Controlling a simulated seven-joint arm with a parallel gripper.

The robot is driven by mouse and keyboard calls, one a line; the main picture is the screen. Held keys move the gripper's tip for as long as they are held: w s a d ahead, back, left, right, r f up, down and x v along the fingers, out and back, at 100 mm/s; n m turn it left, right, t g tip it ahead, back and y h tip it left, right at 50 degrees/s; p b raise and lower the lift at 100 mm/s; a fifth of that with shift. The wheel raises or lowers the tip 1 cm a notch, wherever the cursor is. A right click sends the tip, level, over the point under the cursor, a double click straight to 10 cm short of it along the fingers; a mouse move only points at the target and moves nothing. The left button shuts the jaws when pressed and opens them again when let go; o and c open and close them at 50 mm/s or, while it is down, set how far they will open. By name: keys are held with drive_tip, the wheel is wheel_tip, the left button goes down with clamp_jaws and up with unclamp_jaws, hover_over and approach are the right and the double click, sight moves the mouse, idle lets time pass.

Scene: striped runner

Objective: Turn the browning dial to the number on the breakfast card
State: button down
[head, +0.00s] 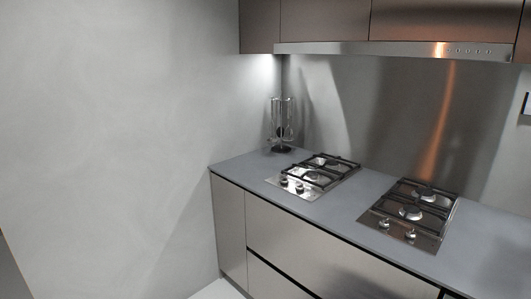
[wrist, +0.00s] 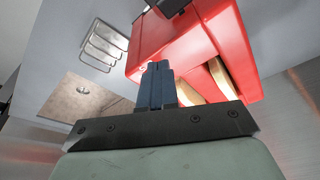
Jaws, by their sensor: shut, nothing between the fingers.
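A red, toaster-like body (wrist: 165,42) fills the upper middle of the wrist view. Two tan, bread-like pieces (wrist: 222,75) show at its underside in the picture. A black part (wrist: 165,6) sits at its top edge; I cannot tell whether it is the dial or a lever. My gripper (wrist: 157,66) is shut and empty, its dark blue fingers together in front of the red body. I cannot tell whether the fingertips touch it. No dial number and no breakfast card can be made out. The head view shows neither the toaster nor my gripper.
In the wrist view, a wire rack (wrist: 104,46) and a brownish square panel or basin (wrist: 62,101) lie left of the toaster. The head view shows two gas hobs (head: 318,172) (head: 413,208) and a utensil stand (head: 282,149) on the grey counter (head: 340,207), under a hood (head: 400,49).

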wheel_tip(320, 180, up, 6)
drive_tip(key=shift+f, duration=0.2)
idle(0.4)
